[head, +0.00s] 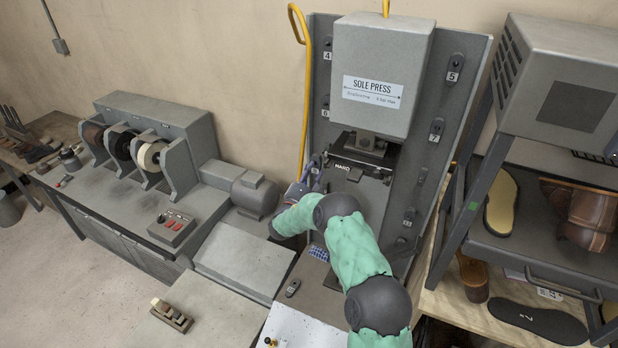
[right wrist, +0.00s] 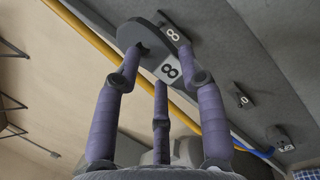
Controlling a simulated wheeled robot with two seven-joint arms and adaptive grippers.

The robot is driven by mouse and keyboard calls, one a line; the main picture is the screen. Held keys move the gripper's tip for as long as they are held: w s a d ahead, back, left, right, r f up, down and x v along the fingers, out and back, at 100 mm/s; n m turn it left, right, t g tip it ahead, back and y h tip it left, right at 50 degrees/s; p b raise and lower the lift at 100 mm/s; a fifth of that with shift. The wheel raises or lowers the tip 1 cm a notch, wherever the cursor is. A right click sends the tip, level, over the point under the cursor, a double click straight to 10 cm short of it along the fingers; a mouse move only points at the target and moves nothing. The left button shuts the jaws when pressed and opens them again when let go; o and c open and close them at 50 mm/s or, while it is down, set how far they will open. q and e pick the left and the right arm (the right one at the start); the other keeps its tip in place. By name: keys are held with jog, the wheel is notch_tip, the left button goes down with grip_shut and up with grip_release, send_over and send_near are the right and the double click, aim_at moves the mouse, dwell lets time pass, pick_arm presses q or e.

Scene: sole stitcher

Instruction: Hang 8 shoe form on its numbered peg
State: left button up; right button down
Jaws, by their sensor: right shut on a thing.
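The dark grey shoe form, marked with a white 8 label (right wrist: 168,70), is between the purple-wrapped fingers of my right gripper (right wrist: 145,62) in the right wrist view. The gripper is shut on it. Right behind the form is a peg plate with its own 8 label (right wrist: 173,34) on the grey board. The form overlaps this plate, and I cannot tell whether it is on the peg or only in front of it. In the head view my right gripper (head: 304,180) is at the board's left side, largely hidden by my green-sleeved arm. My left gripper is out of view.
The press (head: 382,75) stands against the board, with numbered peg plates such as 5 (head: 454,68) and 7 (head: 436,130) on its right side. A yellow pipe (head: 305,100) runs close along the left edge. A grinder (head: 150,150) stands left, a rack (head: 500,245) right.

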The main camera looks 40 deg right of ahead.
aim_at(314, 169)
jog(key=shift+w+d, duration=0.15)
jog(key=shift+d, duration=0.2)
jog(key=b+x, duration=0.2)
jog(key=shift+f+b, duration=0.3)
jog(key=shift+b, duration=0.05)
jog(key=shift+w+d+r+b, duration=0.1)
jog(key=shift+w+d+b, duration=0.25)
jog(key=shift+d+b, duration=0.3)
jog(key=shift+a+b, duration=0.1)
jog(key=shift+b, duration=0.45)
jog(key=shift+f+b+x, duration=0.15)
jog(key=shift+b+x, duration=0.45)
jog(key=shift+b, duration=0.25)
jog(key=shift+f+b+x, duration=0.15)
jog(key=shift+b+x, duration=0.5)
jog(key=shift+b, duration=0.2)
dwell(0.9)
jog(key=shift+d+r+b, duration=0.3)
jog(key=shift+r+b, duration=0.2)
dwell(0.5)
jog(key=shift+w+d+f+b, duration=0.2)
jog(key=shift+w+d+b, duration=0.05)
jog(key=shift+d+b, duration=0.1)
